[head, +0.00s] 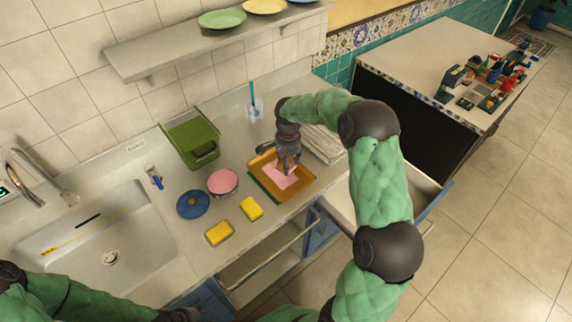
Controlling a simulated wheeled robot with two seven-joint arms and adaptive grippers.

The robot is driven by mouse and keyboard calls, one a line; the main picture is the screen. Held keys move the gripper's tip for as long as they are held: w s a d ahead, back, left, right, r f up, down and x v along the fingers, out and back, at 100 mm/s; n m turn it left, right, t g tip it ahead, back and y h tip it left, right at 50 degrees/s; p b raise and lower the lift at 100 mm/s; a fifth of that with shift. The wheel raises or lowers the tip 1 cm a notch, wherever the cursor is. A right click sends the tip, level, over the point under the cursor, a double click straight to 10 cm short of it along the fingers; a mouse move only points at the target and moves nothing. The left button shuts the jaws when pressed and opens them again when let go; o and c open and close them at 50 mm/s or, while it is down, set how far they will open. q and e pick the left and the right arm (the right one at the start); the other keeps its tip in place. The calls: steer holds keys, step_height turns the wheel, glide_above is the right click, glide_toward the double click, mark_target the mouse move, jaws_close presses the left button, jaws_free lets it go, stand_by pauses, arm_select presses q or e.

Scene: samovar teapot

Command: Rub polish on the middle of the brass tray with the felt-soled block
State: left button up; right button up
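The brass tray (303,186) lies on the counter, right of the sink, with a dark green edge showing at its left. A flat pink patch (272,180) covers its middle; I cannot tell whether it is polish, cloth or felt. My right gripper (288,168) points down over this patch, fingers at or just above it. No felt-soled block can be made out; the fingers may hide it, and their grip is unclear. A round tin with a pink top (222,181) and a blue lid (193,204) are left of the tray. My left gripper (180,315) is partly visible at the bottom edge.
Yellow sponges (250,208) lie in front of the tin. A green box (190,141) and a cup with a blue-handled tool (254,108) stand behind. Folded cloths (325,143) lie behind the tray. The sink (85,245) is at left; an open drawer (430,205) projects at right.

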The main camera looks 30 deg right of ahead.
steer(key=shift+r+p, duration=0.65)
steer(key=shift+r, duration=0.8)
steer(key=shift+s+f, duration=0.1)
